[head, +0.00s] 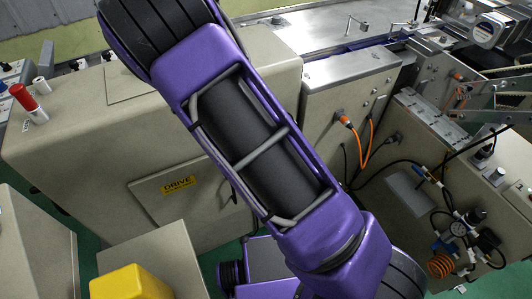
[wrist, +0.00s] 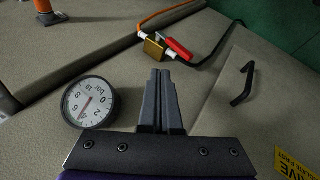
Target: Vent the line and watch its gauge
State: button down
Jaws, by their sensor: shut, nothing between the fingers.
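In the wrist view, a round gauge (wrist: 89,102) with a white face and black rim is on the beige cabinet, left of my gripper. Its numbers look upside down; its reddish needle is too small to read surely. Above, a brass valve block (wrist: 153,46) with white fittings sits in a line, with a red lever (wrist: 178,49) at its right side. My gripper (wrist: 160,74) is shut and empty, its tips pointing toward the valve and apart from it in the picture. In the head view my arm hides the gripper, and I cannot make out this gauge or valve.
An orange hose (wrist: 166,15) and a black hose (wrist: 218,42) join the line. A black handle (wrist: 243,84) stands out from a panel at right.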

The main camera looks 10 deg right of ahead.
jog(key=shift+v, duration=1.6)
jog(key=shift+a+f, duration=0.1)
jog(key=shift+a, duration=0.1)
